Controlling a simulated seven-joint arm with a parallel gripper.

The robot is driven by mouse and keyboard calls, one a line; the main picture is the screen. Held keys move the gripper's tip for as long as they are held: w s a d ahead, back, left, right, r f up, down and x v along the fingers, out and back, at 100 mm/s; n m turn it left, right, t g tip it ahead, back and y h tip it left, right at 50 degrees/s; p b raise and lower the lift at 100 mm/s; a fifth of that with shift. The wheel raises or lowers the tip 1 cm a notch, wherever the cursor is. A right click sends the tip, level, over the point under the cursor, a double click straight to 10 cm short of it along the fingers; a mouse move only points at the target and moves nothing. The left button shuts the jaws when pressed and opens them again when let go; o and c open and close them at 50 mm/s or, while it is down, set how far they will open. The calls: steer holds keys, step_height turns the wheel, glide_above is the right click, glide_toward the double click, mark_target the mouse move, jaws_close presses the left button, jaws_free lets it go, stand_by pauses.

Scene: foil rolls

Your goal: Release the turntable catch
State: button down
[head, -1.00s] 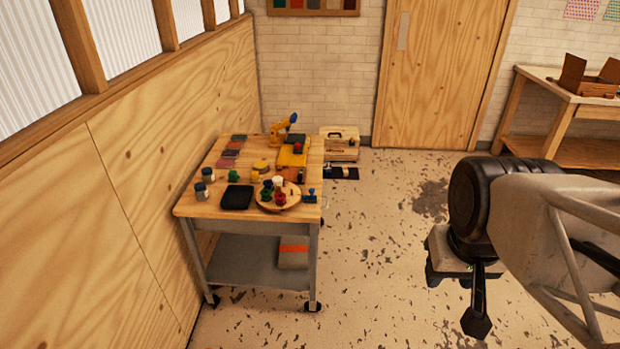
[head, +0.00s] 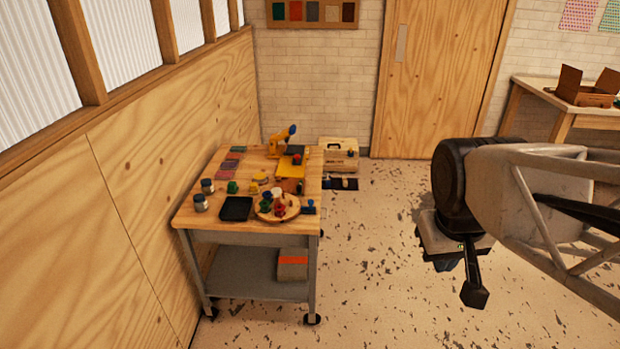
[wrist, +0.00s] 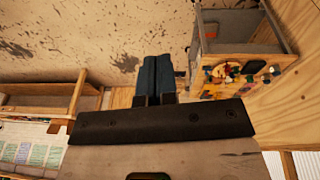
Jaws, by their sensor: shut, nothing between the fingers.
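The round wooden turntable (head: 264,216) sits at the front right of the cart top, with several small coloured knobbed pieces on it. A small blue piece (head: 309,206) stands just right of its rim; I cannot tell whether this is the catch. My gripper (head: 447,262) hangs over open floor, well right of the cart and apart from everything. In the wrist view its dark blue fingers (wrist: 160,75) are together and empty. The turntable shows there, small and upside down, on the cart at right (wrist: 250,68).
The wooden cart top (head: 205,215) also bears a black tray (head: 236,209), two jars (head: 201,202), a yellow pad (head: 291,166) and a yellow device (head: 280,143). A wooden box (head: 340,155) stands on the floor behind. Floor between cart and gripper is clear.

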steer(key=w+a+f+n+h, duration=0.15)
steer(key=w+a+n, duration=0.25)
steer(key=w, duration=0.8)
steer(key=w+a+f+n+h, duration=0.1)
steer(key=w+a+f+n, duration=0.2)
steer(key=w, duration=0.9)
steer(key=w+a+n+h, duration=0.1)
steer(key=w+a+n, duration=0.3)
steer(key=w, duration=0.9)
steer(key=w+a+f+n+h, duration=0.1)
steer(key=w+a+f+n, duration=0.4)
steer(key=w+a+f, duration=0.6)
steer(key=w+a+f+n+t+h, duration=0.1)
steer(key=w+a+f+n+h, duration=0.1)
steer(key=w+a+f+n, duration=0.4)
steer(key=w+a+f, duration=0.5)
steer(key=w+f, duration=0.1)
steer(key=f, duration=0.3)
steer(key=shift+w, duration=0.1)
steer(key=shift+x, duration=4.9)
steer(key=shift+w, duration=0.1)
